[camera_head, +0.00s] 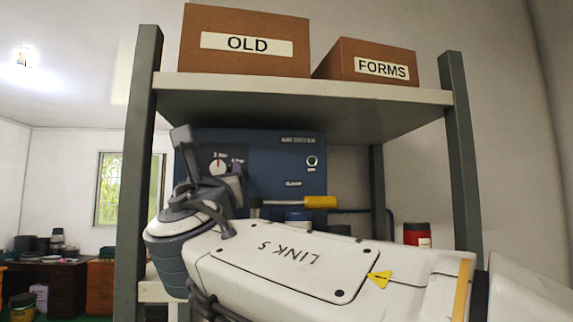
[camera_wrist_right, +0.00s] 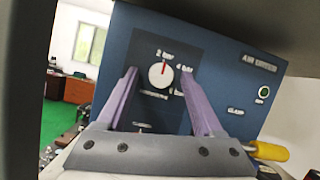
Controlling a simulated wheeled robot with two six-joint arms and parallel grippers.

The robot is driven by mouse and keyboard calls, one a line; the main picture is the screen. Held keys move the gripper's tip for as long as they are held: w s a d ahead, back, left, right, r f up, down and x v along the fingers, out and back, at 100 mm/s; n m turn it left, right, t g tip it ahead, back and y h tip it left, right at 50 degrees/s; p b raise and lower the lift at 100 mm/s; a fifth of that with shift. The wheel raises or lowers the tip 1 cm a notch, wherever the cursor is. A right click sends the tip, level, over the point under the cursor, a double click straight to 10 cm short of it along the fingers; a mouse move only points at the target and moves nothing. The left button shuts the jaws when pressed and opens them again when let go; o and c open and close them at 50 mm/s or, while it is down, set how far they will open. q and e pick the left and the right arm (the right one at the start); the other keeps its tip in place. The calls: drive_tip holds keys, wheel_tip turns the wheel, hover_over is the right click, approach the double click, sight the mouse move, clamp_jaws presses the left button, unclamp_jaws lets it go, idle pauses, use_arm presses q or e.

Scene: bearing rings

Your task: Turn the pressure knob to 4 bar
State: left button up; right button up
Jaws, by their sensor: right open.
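The pressure knob (camera_head: 218,168) is a round white dial on the front of a blue unit (camera_head: 270,172) on the shelf. In the right wrist view the knob (camera_wrist_right: 161,75) has a red mark pointing up toward the "2 bar" label. The "4 bar" label is up and to its right; the lower labels are blurred. My right gripper (camera_head: 209,155) is open in front of the panel. In the wrist view its two purple fingers (camera_wrist_right: 158,74) show on either side of the knob. I cannot tell whether they touch it. My left gripper is not in view.
A shelf board (camera_head: 300,90) with cartons marked OLD (camera_head: 245,20) and FORMS (camera_head: 380,58) is close above. Grey posts (camera_head: 140,180) flank the unit. A green button (camera_head: 312,161), a yellow handle (camera_head: 320,202) and a red-lidded container (camera_head: 417,235) are to the right.

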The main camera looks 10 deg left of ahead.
clamp_jaws()
